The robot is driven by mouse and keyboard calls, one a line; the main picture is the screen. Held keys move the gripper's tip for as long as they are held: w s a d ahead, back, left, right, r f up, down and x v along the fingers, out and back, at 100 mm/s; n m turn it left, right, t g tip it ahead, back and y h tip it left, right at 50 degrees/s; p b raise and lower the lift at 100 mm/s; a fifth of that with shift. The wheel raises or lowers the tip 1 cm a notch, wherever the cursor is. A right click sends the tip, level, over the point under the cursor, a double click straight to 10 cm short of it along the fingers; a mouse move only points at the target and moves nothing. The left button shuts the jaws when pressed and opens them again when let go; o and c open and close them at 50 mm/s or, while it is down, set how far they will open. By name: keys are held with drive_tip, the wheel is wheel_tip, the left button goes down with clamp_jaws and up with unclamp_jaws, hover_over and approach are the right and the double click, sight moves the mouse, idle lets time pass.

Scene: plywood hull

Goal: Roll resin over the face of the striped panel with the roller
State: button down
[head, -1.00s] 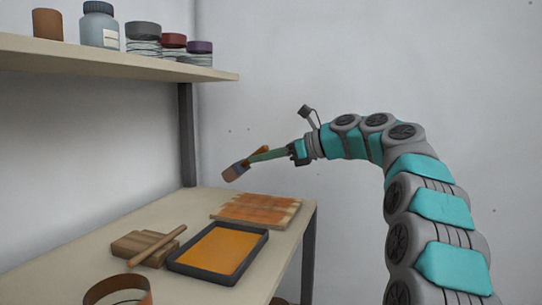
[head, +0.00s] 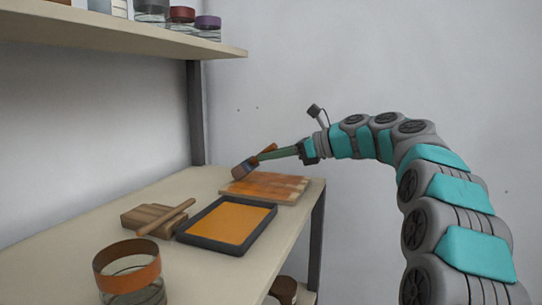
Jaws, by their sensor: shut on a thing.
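The striped panel (head: 290,190) lies flat at the far end of the bench. Orange colour covers much of its face, with paler wood stripes at the right edge. My gripper (head: 306,151) is shut on the green handle (head: 284,153) of a tool that I take to be the roller. Its dark and brownish head (head: 245,168) is over the panel's far left part, just above it or touching; I cannot tell which. A black tray (head: 208,243) of orange resin (head: 232,222) stands in front of the panel.
A wooden block with a stick (head: 165,217) lies left of the tray. A glass jar with an orange band (head: 130,278) stands at the front. A shelf (head: 150,42) with several jars hangs above left. A dark post (head: 195,115) stands behind the bench.

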drive_tip(key=shift+f, duration=0.4)
idle(0.6)
drive_tip(key=shift+d, duration=0.15)
drive_tip(key=shift+s+d+p, duration=0.3)
drive_tip(key=shift+d+p, duration=0.05)
drive_tip(key=shift+d, duration=0.3)
drive_tip(key=shift+s+d+p, duration=0.3)
drive_tip(key=shift+d, duration=0.3)
drive_tip(key=shift+d, duration=0.15)
drive_tip(key=shift+f+p+v, duration=0.2)
drive_tip(key=shift+p+v, duration=0.3)
drive_tip(key=shift+v, duration=0.65)
drive_tip(key=shift+s+d, duration=0.4)
drive_tip(key=shift+d, duration=0.5)
drive_tip(key=shift+s+d, duration=0.4)
drive_tip(key=shift+d, duration=0.55)
drive_tip(key=shift+s+d, duration=0.45)
drive_tip(key=shift+d, duration=0.45)
drive_tip(key=shift+a, duration=0.1)
